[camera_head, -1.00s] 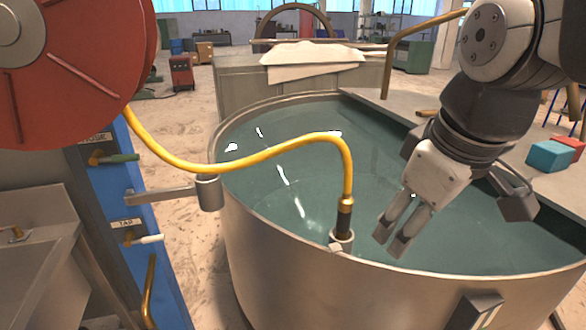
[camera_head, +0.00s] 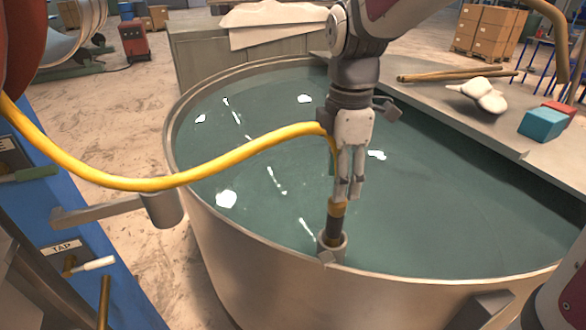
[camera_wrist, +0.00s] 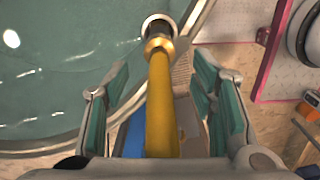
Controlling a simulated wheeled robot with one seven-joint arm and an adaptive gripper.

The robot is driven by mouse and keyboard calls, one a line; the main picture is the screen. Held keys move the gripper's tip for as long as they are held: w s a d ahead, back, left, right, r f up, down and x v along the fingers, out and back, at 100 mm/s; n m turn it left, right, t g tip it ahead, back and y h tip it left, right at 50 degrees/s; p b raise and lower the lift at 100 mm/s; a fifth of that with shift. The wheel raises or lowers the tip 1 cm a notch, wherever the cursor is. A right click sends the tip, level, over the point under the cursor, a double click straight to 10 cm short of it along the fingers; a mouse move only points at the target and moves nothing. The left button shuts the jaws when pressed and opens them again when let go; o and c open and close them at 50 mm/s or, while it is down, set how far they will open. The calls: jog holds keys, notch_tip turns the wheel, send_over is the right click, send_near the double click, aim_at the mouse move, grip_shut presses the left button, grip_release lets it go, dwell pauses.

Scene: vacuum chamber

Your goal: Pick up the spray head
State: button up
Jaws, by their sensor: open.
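The spray head (camera_head: 335,222) is a dark cylinder with a brass collar on the end of a yellow hose (camera_head: 190,180). It stands upright in a ring holder (camera_head: 333,250) on the near rim of the round metal tank. In the wrist view the spray head (camera_wrist: 157,35) is at the top middle, with the hose (camera_wrist: 162,100) running down between my fingers. My gripper (camera_head: 347,196) points down just above the spray head, at its hose end. The wrist view shows my gripper (camera_wrist: 165,85) open, one finger on each side of the hose, with gaps.
The tank (camera_head: 250,275) holds greenish water. A metal bracket (camera_head: 110,210) sticks out at its left. A blue panel (camera_head: 120,290) with tap handles stands at lower left.

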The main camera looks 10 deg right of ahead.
aim_at(337, 210)
notch_tip(337, 210, down, 9)
jog(key=shift+d+p, duration=0.15)
jog(key=shift+p, duration=0.15)
grip_shut()
dwell(0.3)
